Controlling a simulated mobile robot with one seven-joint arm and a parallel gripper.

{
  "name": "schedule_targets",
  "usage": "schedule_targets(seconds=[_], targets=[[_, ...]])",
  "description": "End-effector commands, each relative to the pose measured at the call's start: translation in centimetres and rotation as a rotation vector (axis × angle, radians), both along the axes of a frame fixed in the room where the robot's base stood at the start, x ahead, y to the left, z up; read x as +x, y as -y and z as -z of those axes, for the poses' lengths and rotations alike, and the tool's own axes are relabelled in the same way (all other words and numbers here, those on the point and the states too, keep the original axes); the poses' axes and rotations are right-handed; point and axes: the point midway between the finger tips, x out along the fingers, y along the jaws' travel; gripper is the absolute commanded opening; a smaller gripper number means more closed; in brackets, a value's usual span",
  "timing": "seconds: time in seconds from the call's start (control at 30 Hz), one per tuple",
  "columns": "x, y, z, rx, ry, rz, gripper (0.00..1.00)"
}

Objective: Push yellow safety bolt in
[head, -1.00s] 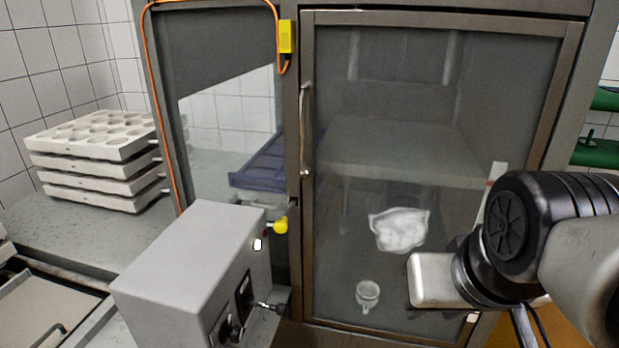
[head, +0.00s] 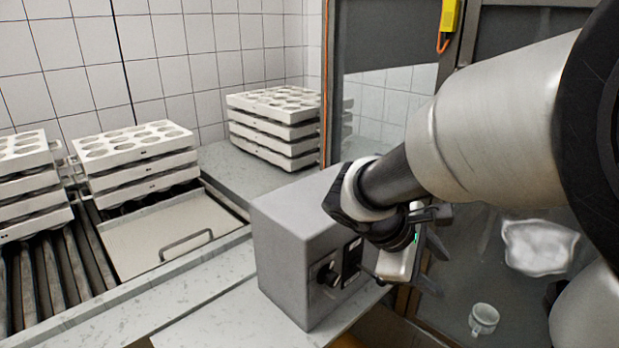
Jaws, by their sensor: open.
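The yellow safety bolt does not show now; my arm covers the strip of door frame beside the grey control box (head: 290,235). My gripper (head: 434,264) is in front of the glass door (head: 480,255), just right of the control box. Its dark fingers are apart and nothing shows between them. Whether it touches the door or the bolt cannot be told from here.
Behind the glass are a white crumpled bag (head: 540,245) and a clear cup (head: 483,319). A yellow box (head: 450,16) with an orange cable hangs at the top. White mould stacks (head: 275,125) stand on the counter, and more moulds (head: 135,160) by a roller conveyor (head: 45,275).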

Motion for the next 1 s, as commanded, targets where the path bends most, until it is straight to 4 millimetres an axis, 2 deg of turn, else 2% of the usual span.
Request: schedule_targets(seconds=[0.03, 0.1, 0.2, 0.3, 0.4, 0.5, 0.63, 0.77, 1.0], targets=[[2.5, 0.3, 2.3, -0.143, -0.081, -0.109, 0.46], [6.0, 0.4, 3.1, -0.338, -0.170, -0.248, 0.46], [10.9, -0.8, 3.6, -0.598, -0.274, -0.431, 0.46], [14.9, -3.0, 4.0, -0.812, -0.347, -0.575, 0.46], [17.5, -5.2, 4.2, -0.961, -0.390, -0.672, 0.46], [18.9, -6.5, 4.3, -1.044, -0.412, -0.722, 0.46], [19.8, -6.3, 4.2, -1.072, -0.420, -0.738, 0.46], [21.0, -4.7, 4.2, -1.071, -0.420, -0.736, 0.46], [24.2, -0.5, 4.2, -1.068, -0.419, -0.734, 0.46]])
